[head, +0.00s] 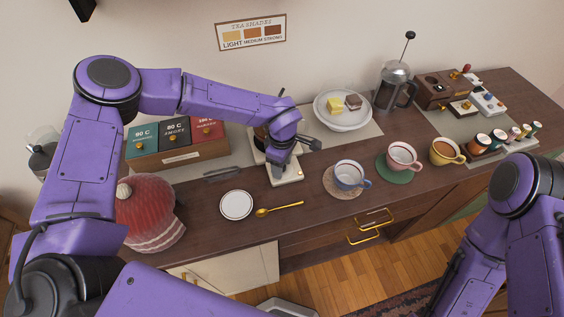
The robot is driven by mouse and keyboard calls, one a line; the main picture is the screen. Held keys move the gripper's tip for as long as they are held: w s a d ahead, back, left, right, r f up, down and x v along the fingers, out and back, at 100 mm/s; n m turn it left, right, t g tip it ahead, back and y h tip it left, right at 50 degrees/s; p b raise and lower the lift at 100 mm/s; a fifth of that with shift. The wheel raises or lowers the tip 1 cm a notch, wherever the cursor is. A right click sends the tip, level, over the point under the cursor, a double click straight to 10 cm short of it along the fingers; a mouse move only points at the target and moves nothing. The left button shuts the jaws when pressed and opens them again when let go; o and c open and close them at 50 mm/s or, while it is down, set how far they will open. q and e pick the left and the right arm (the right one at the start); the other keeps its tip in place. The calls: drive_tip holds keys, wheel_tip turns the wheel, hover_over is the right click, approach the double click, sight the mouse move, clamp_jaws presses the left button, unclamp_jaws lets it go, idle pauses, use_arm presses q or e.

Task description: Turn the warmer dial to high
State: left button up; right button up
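The warmer (289,177) is a cream-coloured unit on the dark wooden counter, near the middle of the head view. Its front plate shows below my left gripper, and part of its body shows behind my wrist. My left gripper (281,168) points down over the warmer's front and is at or very close to it. The dial is hidden behind the gripper, so its setting does not show. I cannot tell whether the fingers are open or shut, or whether they touch the dial. My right arm comes in at the lower right, and its gripper is out of view.
Tea boxes (175,140) stand left of the warmer, with a red cosy (148,212) in front. A white saucer (236,205) and a gold spoon (279,209) lie near the front edge. A blue-rimmed cup (349,175), a cake plate (342,113) and a French press (392,88) stand to the right.

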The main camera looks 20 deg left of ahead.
use_arm(q)
drive_tip(key=shift+r, duration=0.1)
drive_tip(key=shift+w+r, duration=0.1)
drive_tip(key=shift+r, duration=0.15)
wheel_tip(320, 180, up, 10)
drive_tip(key=b, duration=0.2)
drive_tip(key=shift+b, duration=0.35)
